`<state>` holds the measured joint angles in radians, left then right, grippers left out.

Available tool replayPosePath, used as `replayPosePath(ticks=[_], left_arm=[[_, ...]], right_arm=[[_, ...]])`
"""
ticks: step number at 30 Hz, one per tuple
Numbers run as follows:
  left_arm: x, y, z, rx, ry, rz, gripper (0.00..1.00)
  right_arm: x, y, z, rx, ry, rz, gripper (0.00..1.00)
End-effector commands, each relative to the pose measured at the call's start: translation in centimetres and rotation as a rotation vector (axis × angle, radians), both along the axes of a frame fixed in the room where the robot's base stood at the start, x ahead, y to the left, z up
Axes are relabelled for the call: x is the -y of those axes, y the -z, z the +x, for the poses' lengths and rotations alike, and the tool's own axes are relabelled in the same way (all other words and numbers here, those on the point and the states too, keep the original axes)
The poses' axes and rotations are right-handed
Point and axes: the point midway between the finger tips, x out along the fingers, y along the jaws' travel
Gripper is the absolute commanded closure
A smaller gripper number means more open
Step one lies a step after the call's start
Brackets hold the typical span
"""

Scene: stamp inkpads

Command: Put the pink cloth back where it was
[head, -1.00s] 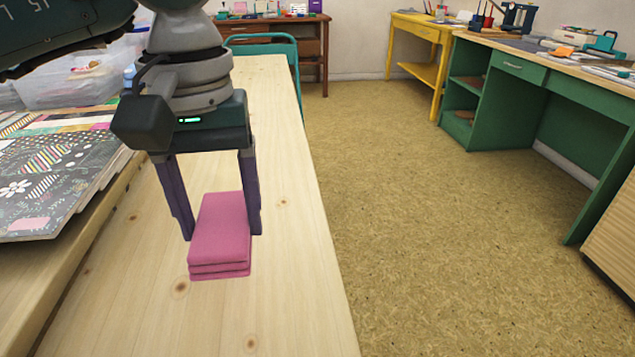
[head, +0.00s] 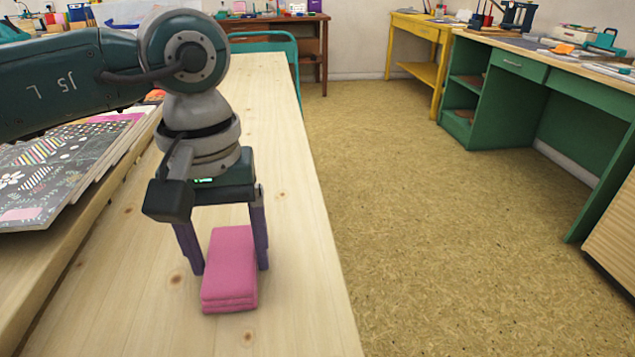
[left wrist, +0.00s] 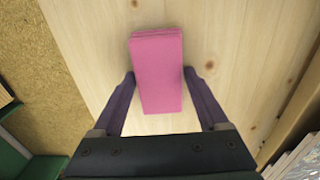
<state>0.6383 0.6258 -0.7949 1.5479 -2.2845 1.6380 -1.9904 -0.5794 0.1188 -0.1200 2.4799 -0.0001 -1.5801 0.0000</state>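The pink cloth (head: 230,268) is folded into a thick, flat rectangular stack. It is at the near part of the pale wooden table (head: 300,325), low over or on the top; I cannot tell whether it touches the wood. My left gripper (head: 230,267) points down with one finger on each long side of the cloth, shut on it. In the left wrist view the cloth (left wrist: 157,75) lies between the fingertips (left wrist: 158,76), which sit close against its sides. My right gripper is not in view.
Patterned paper sheets (head: 60,165) lie left of a raised wooden edge. The wood around the cloth is clear. The table's right edge drops to the speckled floor (head: 430,250). A teal chair (head: 265,42) stands at the far end, and a green desk (head: 490,100) stands at the right.

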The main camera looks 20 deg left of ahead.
Motion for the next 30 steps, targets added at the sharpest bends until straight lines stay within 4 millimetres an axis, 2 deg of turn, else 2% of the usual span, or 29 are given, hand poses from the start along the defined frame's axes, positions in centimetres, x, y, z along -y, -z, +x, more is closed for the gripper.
replayPosePath(ticks=[1, 6, 12, 16, 30], left_arm=[[0.0, 0.0, 0.0, 0.000, 0.000, 0.000, 0.16], [0.0, 0.0, 0.0, -0.001, 0.000, -0.001, 0.00], [0.0, -0.1, 0.0, -0.001, 0.000, -0.001, 0.00], [0.0, -0.9, 0.0, 0.001, 0.000, 0.000, 0.00], [0.0, -10.6, 0.1, 0.004, 0.000, 0.000, 0.00]], right_arm=[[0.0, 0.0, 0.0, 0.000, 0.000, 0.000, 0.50], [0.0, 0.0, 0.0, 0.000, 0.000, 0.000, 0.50], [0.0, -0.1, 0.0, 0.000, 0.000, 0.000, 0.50], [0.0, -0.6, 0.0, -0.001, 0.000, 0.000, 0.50], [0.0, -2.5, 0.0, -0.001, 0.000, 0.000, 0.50]])
